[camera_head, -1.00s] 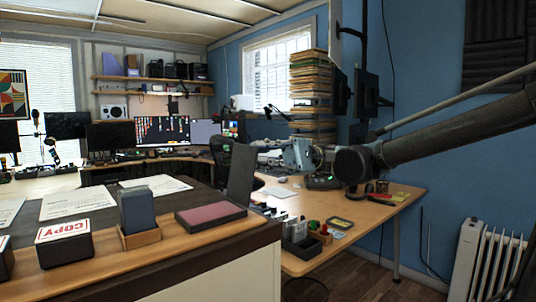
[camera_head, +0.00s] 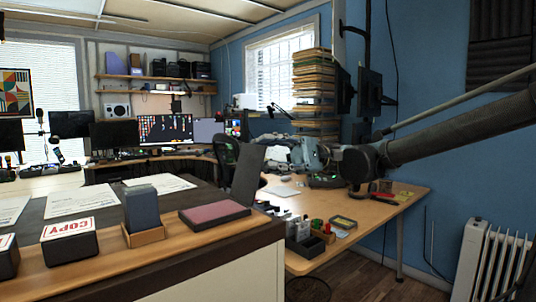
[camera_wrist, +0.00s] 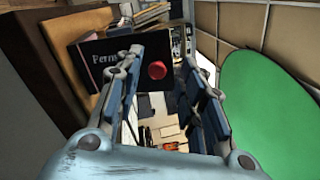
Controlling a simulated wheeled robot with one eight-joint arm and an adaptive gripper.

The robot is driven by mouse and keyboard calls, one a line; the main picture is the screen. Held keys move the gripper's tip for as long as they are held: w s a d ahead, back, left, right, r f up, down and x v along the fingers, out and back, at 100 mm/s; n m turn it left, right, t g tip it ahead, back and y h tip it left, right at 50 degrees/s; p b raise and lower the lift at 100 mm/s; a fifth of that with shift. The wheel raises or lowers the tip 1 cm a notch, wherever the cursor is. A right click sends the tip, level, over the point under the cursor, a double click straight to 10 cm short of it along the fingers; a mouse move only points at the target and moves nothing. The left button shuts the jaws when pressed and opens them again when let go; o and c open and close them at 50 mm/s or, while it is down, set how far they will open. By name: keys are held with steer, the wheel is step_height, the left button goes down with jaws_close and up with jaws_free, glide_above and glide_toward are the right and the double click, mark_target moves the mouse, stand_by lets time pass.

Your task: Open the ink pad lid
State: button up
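The ink pad (camera_head: 214,215) lies on the wooden ledge, with its dull red pad face uncovered. A dark panel, apparently its lid (camera_head: 247,174), stands upright and leans slightly back at the pad's far right edge. In the wrist view the lid (camera_wrist: 92,65) shows a black face with partly hidden lettering reading "Perm", just left of and partly behind the left finger. My gripper (camera_head: 292,154) is beyond the lid, to its right. In the wrist view my gripper (camera_wrist: 158,68) has its fingers wide apart with nothing held between them. I cannot tell whether a finger touches the lid.
A COPY stamp (camera_head: 69,241) and a dark stamp in a wooden holder (camera_head: 142,210) stand left of the pad. The lower desk (camera_head: 377,218) holds small bottles and a black organizer (camera_head: 306,244). A red round cap (camera_wrist: 157,70) shows between my fingers.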

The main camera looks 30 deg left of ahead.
steer(key=v, duration=1)
steer(key=shift+w+f, duration=0.1)
steer(key=w+d+f+m+t+h, duration=0.1)
steer(key=w+d+f+m+t, duration=0.2)
steer(key=d+f+t, duration=0.55)
steer(key=w+d+f+m+t+h, duration=0.1)
steer(key=w+d+f+m+t, duration=0.2)
steer(key=d+f, duration=0.95)
steer(key=w+d+f+m+t+h, duration=0.15)
steer(key=w+d+f+t, duration=0.25)
steer(key=d+f+t, duration=0.5)
steer(key=d+f+h, duration=0.2)
steer(key=d+f, duration=0.2)
steer(key=d, duration=0.3)
steer(key=s+d+f+m+h, duration=0.1)
steer(key=d+f+h, duration=0.1)
steer(key=d+f, duration=0.2)
steer(key=d, duration=0.3)
steer(key=shift+s+d+f, duration=0.2)
steer(key=shift+s+d, duration=0.05)
steer(key=shift+d, duration=0.05)
steer(key=shift+d, duration=0.1)
